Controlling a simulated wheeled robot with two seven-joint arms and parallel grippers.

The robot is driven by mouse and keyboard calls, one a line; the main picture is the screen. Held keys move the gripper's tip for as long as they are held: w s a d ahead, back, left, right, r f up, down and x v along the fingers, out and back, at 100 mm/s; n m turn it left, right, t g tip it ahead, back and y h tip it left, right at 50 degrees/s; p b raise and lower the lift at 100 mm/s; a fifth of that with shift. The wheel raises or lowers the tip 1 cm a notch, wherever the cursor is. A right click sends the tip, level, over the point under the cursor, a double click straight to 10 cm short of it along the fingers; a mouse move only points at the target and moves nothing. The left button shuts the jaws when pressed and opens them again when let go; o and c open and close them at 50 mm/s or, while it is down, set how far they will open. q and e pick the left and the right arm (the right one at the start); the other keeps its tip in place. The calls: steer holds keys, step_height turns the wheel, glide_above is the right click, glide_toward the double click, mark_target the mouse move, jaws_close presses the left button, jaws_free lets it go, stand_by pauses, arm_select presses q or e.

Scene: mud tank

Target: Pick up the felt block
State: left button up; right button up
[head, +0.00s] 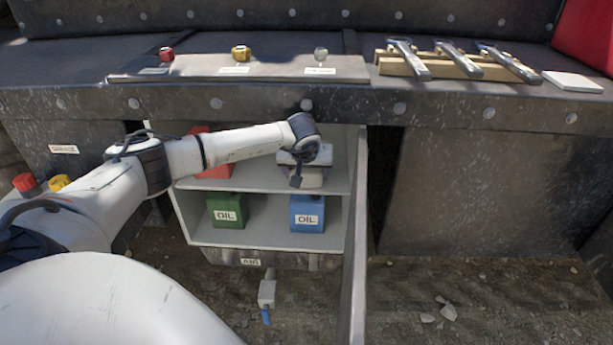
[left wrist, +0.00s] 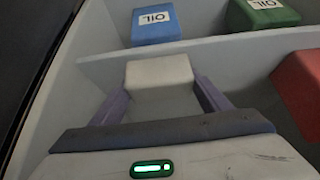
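The felt block, a pale grey-white block, is on the upper shelf of the open cabinet. In the left wrist view the felt block (left wrist: 160,74) is straight ahead, at the ends of the purple fingers. In the head view only part of the felt block (head: 313,179) shows below my gripper. My left gripper (left wrist: 162,88) has its fingers spread, one tip at each side of the block; any contact is hard to tell. In the head view the left gripper (head: 303,160) reaches into the cabinet. My right gripper is not in view.
The cabinet (head: 188,212) holds a red container (head: 214,168) on the upper shelf, with a green oil can (head: 227,211) and a blue oil can (head: 307,213) below. The cabinet door (head: 356,250) stands open at right.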

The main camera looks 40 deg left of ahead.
arm_select(q)
steer(key=shift+r, duration=0.2)
steer(key=shift+r, duration=0.15)
steer(key=s+d+b, duration=0.1)
steer(key=s+d, duration=1)
steer(key=s, duration=0.2)
steer(key=shift+s+d, duration=0.3)
steer(key=shift+s, duration=0.1)
